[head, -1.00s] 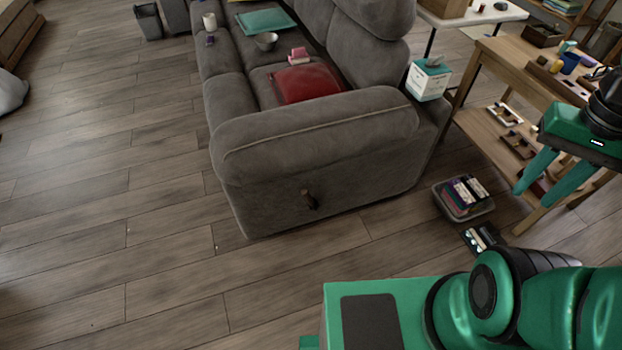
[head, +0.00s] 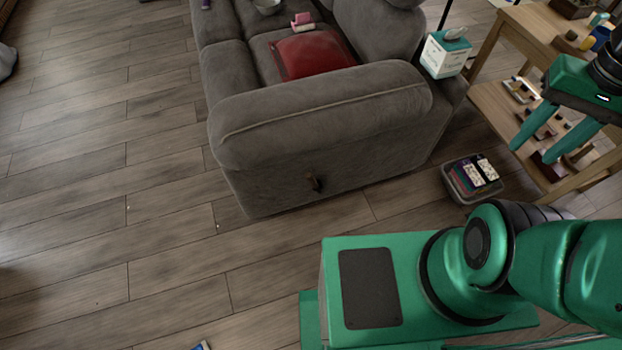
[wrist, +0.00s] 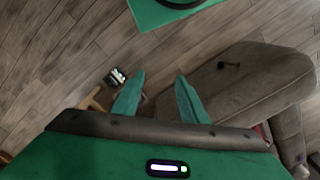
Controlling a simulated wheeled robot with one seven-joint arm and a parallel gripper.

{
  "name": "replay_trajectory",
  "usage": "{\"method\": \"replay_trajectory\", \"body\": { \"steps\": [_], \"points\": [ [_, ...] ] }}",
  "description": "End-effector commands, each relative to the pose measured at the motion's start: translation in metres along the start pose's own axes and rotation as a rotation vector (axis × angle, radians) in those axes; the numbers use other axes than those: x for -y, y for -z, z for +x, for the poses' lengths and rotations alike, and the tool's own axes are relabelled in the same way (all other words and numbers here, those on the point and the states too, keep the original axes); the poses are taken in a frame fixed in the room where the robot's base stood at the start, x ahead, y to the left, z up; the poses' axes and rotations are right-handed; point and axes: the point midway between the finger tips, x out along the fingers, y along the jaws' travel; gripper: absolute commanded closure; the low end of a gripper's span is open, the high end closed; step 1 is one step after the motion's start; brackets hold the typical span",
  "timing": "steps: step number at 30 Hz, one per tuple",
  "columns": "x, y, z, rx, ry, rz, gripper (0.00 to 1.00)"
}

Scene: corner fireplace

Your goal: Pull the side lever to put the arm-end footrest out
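The grey sofa (head: 330,120) stands ahead, with its near arm end facing me. A small dark brown side lever (head: 314,184) sits low on that arm-end panel. The lever also shows in the wrist view (wrist: 229,65) on the sofa's side (wrist: 262,85). No extended footrest shows in these views. My gripper (head: 548,152) is raised at the right of the head view, apart from the sofa and lever. Its two green fingers are spread with nothing between them, as the wrist view (wrist: 157,96) also shows.
A wooden shelf table (head: 500,60) stands at the right. A bin of books (head: 470,182) sits on the floor between it and the sofa. A tissue box (head: 446,55) is behind the sofa arm. A red cushion (head: 311,54) lies on the seat. Floor (head: 100,200) at left is clear.

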Motion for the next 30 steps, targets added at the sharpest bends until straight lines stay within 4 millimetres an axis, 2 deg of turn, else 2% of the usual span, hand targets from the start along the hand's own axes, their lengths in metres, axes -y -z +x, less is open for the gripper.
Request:
{"method": "replay_trajectory", "body": {
  "steps": [5,8,15,19,24,30],
  "points": [
    [0.025,0.042,0.020,-0.019,-0.017,-0.170,0.61],
    [0.049,0.071,0.037,-0.041,-0.022,-0.303,0.61],
    [0.116,0.127,0.090,-0.096,-0.014,-0.615,0.61],
    [0.157,0.147,0.124,-0.125,0.000,-0.779,0.61],
    [0.212,0.161,0.175,-0.163,0.027,-0.983,0.61],
    [0.277,0.160,0.240,-0.210,0.071,-1.209,0.61]
  ]
}}
